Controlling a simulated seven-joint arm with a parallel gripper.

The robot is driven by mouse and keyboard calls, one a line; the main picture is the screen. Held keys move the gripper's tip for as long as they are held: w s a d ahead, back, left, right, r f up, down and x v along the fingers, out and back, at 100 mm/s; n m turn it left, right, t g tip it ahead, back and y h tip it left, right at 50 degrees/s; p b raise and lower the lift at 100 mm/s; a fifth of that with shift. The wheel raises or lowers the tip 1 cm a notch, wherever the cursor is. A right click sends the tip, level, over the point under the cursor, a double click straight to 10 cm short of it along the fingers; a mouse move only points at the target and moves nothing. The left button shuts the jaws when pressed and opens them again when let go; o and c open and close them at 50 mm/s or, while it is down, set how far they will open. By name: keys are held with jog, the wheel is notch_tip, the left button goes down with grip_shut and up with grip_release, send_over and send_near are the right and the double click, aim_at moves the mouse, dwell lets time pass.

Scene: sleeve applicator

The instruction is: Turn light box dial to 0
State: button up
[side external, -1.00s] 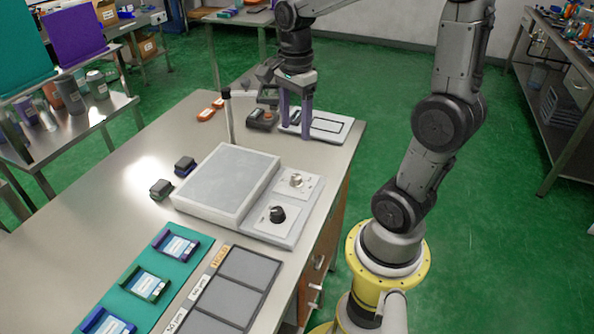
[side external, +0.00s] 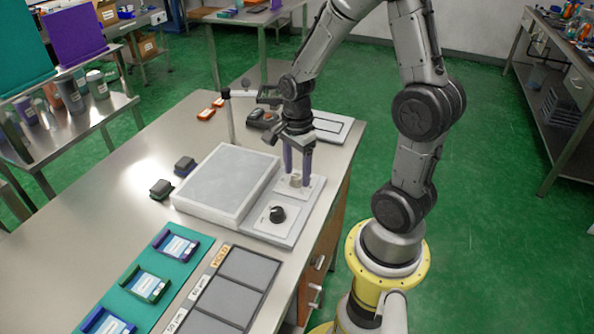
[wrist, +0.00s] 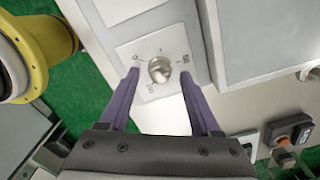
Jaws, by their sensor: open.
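The light box (side external: 228,182) is a white box with a pale flat top on the metal table. Its side panel has two dials: a silver one (side external: 296,180) at the far end and a black one (side external: 277,214) nearer the camera. My gripper (side external: 296,182) points down at the silver dial. In the wrist view, the silver dial (wrist: 160,70) lies between the two purple fingertips of my open gripper (wrist: 161,78), with a gap on each side. Small marks surround the dial on its white plate; I cannot read them clearly.
A thin dark-topped post (side external: 229,115) stands behind the light box. A white tray (side external: 332,127) and a dark device (side external: 262,118) lie at the far end. Small dark blocks (side external: 160,188) sit left of the box. A teal mat (side external: 150,278) with frames lies in front.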

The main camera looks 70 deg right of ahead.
jog(key=shift+f, duration=0.2)
grip_shut()
